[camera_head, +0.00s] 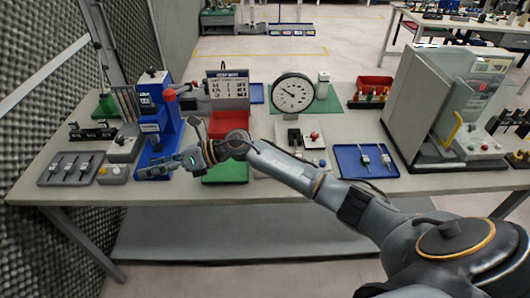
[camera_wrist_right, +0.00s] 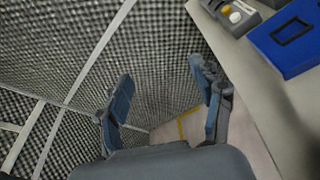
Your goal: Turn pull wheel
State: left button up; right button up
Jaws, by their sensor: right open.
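A blue press-like device (camera_head: 153,105) stands at the left part of the bench. A red round part (camera_head: 169,95) with a grey lever shows on its right side; I cannot tell for sure whether this is the pull wheel. My right gripper (camera_head: 145,172) is in front of the device, near the bench's front edge, with its fingers pointing left. In the right wrist view the gripper (camera_wrist_right: 165,98) is open and empty, facing the foam wall and floor. The device's blue base (camera_wrist_right: 294,40) shows there at upper right, apart from the fingers. My left gripper is not in view.
A grey tray with tools (camera_head: 70,169) and a small box with buttons (camera_head: 113,174) lie left of the gripper. A foam wall (camera_head: 40,90) closes the left side. A dial gauge (camera_head: 292,93), blue tray (camera_head: 352,173) and large grey machine (camera_head: 415,95) stand to the right.

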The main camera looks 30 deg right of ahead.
jog(key=w+d+f+n+g+h, duration=0.15)
jog(key=d+n+g+h, duration=0.4)
jog(key=d, duration=1.05)
jog(key=s+d+r+g+h, duration=0.15)
jog(key=d+h, duration=0.25)
jog(key=d, duration=0.4)
jog(key=s+d+r+h, duration=0.25)
jog(key=d+h, duration=0.25)
jog(key=d, duration=0.3)
jog(key=shift+n, duration=0.45)
jog(key=f+p, duration=0.1)
jog(key=f, duration=0.3)
jog(key=f+p, duration=0.1)
jog(key=f, duration=0.4)
jog(key=w+f+p, duration=0.1)
jog(key=f+p, duration=0.1)
jog(key=f, duration=0.2)
jog(key=shift+w+a+f, duration=0.1)
jog(key=shift+f, duration=0.15)
jog(key=shift+c, duration=0.2)
jog(key=c, duration=1.1)
